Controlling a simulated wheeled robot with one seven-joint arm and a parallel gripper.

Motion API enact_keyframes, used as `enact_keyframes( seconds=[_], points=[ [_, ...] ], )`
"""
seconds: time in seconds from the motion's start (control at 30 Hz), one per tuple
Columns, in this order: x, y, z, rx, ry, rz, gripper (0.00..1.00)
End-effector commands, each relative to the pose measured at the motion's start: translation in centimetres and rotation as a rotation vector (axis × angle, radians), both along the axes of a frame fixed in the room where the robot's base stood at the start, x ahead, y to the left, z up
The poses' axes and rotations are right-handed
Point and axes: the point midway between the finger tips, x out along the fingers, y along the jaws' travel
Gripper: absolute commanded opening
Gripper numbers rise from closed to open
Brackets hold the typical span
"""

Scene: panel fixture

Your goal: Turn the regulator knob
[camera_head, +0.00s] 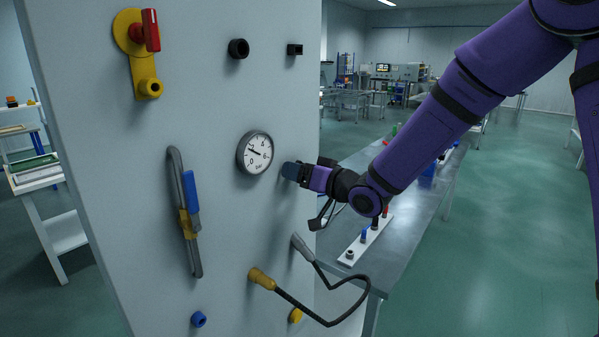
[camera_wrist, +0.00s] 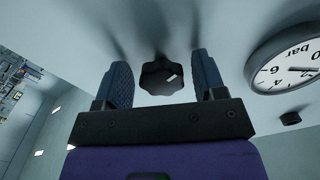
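The regulator knob (camera_wrist: 162,76) is a dark, lobed knob with a small white mark, on the pale panel in the wrist view. My gripper (camera_wrist: 162,82) is open, with one blue ridged finger on each side of the knob and a visible gap to each. In the head view my gripper (camera_head: 289,171) is close to the panel, right of the gauge, and it hides the knob. The round pressure gauge (camera_head: 255,153) reads in bar; it also shows at the right of the wrist view (camera_wrist: 292,62).
The panel (camera_head: 100,150) carries a red-handled yellow valve (camera_head: 141,40), a blue-handled bar (camera_head: 190,195), two black fittings (camera_head: 238,48) above, and a cable with a yellow plug (camera_head: 262,278) below. A metal workbench (camera_head: 420,215) stands behind, right of the panel.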

Motion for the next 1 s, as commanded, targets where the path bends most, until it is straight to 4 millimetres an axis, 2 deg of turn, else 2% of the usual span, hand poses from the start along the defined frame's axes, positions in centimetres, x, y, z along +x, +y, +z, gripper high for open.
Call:
enact_keyframes(
  seconds=[0.3, 0.43, 0.8, 1.0],
  points=[
    [0.0, 0.0, 0.1, 0.001, -0.003, 0.0, 0.69],
    [-0.6, -0.8, 0.1, 0.0, -0.003, -0.001, 0.69],
    [-4.5, -6.0, 0.1, 0.0, -0.004, -0.003, 0.69],
    [-6.1, -7.9, 0.1, 0.001, -0.002, -0.002, 0.69]
  ],
)
